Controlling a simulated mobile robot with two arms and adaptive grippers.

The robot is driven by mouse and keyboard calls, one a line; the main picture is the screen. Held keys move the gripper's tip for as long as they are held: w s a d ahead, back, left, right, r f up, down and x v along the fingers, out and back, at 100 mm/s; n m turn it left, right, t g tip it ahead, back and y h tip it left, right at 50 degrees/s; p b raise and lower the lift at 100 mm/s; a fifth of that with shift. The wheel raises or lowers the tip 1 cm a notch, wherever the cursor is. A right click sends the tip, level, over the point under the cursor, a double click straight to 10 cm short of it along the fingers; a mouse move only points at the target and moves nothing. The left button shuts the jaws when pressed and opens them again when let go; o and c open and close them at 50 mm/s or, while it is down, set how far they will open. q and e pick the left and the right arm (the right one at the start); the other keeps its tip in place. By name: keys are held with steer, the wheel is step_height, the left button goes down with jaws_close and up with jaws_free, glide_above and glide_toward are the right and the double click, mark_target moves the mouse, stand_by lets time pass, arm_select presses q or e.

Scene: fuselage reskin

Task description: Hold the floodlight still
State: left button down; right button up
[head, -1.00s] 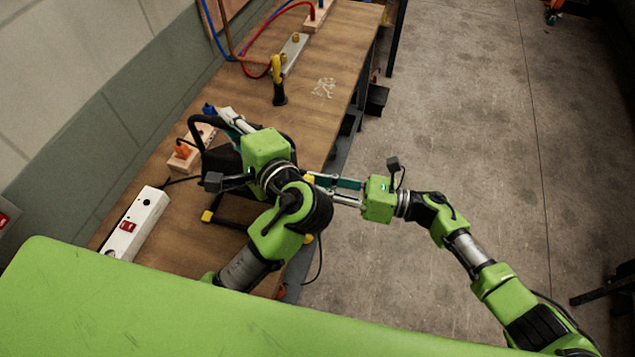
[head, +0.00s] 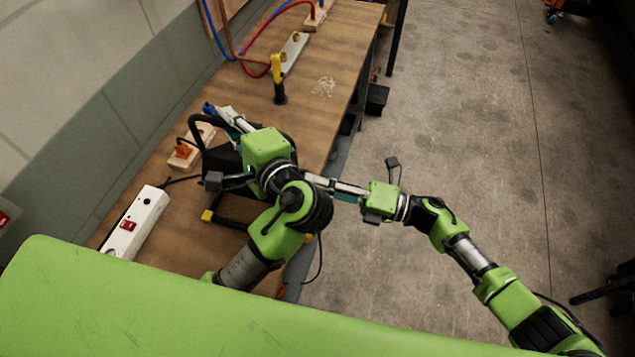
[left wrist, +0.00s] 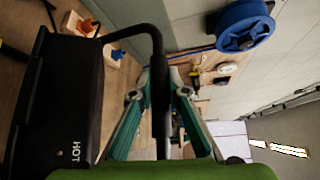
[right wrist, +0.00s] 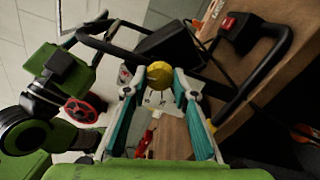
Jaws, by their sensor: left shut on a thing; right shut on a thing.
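The floodlight has a black housing (head: 222,160) at the near part of the bench, partly hidden by my left arm. In the left wrist view its housing (left wrist: 60,100), marked HOT, lies left of the black tube handle (left wrist: 157,70). My left gripper (head: 230,117) is shut on that handle; the teal fingers (left wrist: 160,92) sit on either side of it. My right gripper (head: 312,180) reaches in from the right, over the bench edge. In the right wrist view its fingers (right wrist: 160,85) are closed at a yellow end cap (right wrist: 158,75) of the black tube stand (right wrist: 268,82).
A white power strip (head: 138,222) lies left of the floodlight, and a wooden block with an orange plug (head: 183,150) behind it. A yellow-and-black tool (head: 278,80) stands farther along the bench (head: 330,50). The floor (head: 470,110) to the right is open.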

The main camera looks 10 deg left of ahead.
arm_select(q)
steer(key=shift+s+f, duration=0.1)
steer(key=shift+f, duration=0.05)
arm_select(e)
steer(key=shift+w+m, duration=0.1)
steer(key=shift+m, duration=0.7)
steer(key=o, duration=1.1)
steer(key=shift+d, duration=0.1)
steer(key=d, duration=1.1)
steer(key=shift+s+d+f, duration=0.35)
steer(key=shift+s+d, duration=0.05)
arm_select(q)
steer(key=c, duration=1.9)
jaws_free()
